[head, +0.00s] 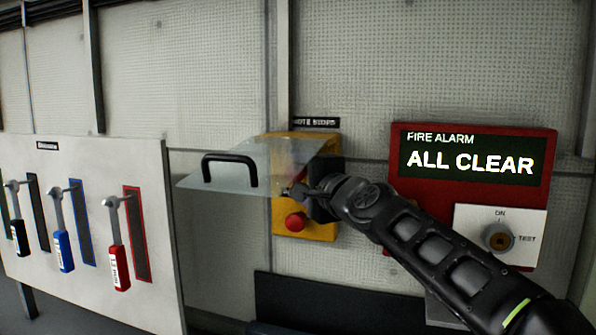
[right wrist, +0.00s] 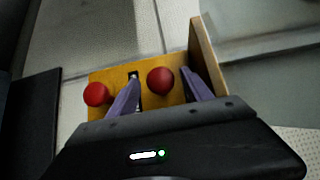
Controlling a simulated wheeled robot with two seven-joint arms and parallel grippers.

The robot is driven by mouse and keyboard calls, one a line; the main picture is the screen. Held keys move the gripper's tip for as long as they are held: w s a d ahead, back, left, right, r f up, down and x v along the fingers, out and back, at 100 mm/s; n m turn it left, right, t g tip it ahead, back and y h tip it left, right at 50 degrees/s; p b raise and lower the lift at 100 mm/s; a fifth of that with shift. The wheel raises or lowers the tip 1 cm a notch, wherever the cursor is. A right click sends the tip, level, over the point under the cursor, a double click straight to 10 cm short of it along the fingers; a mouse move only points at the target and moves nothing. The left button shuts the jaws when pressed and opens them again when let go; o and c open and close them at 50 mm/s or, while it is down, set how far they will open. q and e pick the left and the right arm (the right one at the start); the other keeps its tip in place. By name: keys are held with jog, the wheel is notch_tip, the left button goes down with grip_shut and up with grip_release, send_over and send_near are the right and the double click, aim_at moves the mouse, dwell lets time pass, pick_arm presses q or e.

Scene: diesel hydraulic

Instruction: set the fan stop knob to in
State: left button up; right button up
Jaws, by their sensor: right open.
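A yellow stop box (head: 318,231) is on the wall under a small black label that is only partly readable. Its clear cover (head: 225,180) with a black handle is swung up and sticks out. One red knob (head: 295,222) shows low on the box. In the right wrist view two red knobs show on the yellow face (right wrist: 115,77). My right gripper (right wrist: 156,82) is open, its purple fingers on either side of one red knob (right wrist: 160,80); contact is unclear. The other red knob (right wrist: 97,94) is outside the fingers. I cannot read which is the fan stop. In the head view my right gripper (head: 306,190) partly hides the box.
A red fire alarm panel (head: 472,196) reading "ALL CLEAR" is right of the box, with an ON/TEST switch (head: 498,237) below it. On the left, a white board (head: 95,280) carries levers with black, blue and red handles. The raised cover is close to my right gripper.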

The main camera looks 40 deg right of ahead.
jog(key=shift+w, duration=0.2)
grip_shut()
dwell(0.6)
